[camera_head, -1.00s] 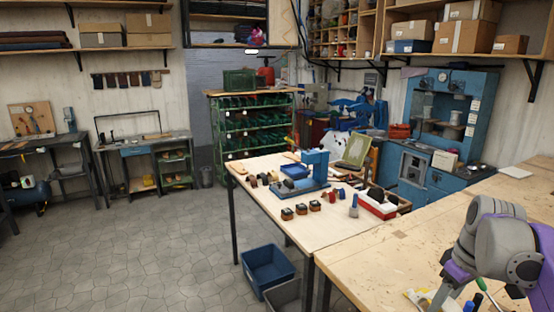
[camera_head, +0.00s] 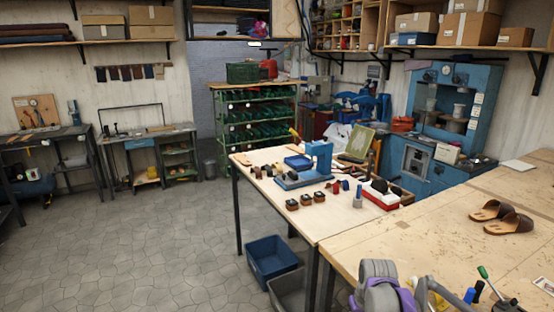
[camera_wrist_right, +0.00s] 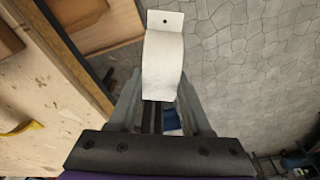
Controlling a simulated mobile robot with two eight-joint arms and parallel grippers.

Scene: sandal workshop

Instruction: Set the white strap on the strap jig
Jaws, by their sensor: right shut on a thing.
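The white strap (camera_wrist_right: 163,62) is a short curved band with a small dark hole near its far end. My right gripper (camera_wrist_right: 160,112) is shut on its near end, with the strap sticking out beyond the fingertips. In the wrist view the strap is above the floor, beside a wooden table edge. A blue device with an upright block and flat base (camera_head: 318,158) stands on the middle table in the head view; it may be the strap jig. My right arm shows at the bottom of the head view, with its fingers out of frame. My left gripper is not in view.
Several small dark blocks (camera_head: 306,200) stand near the front of the middle table, with a red-and-white tray (camera_head: 381,200) to their right. Brown sandals (camera_head: 502,214) lie on the right table (camera_head: 405,250). A blue bin (camera_head: 272,259) is on the floor.

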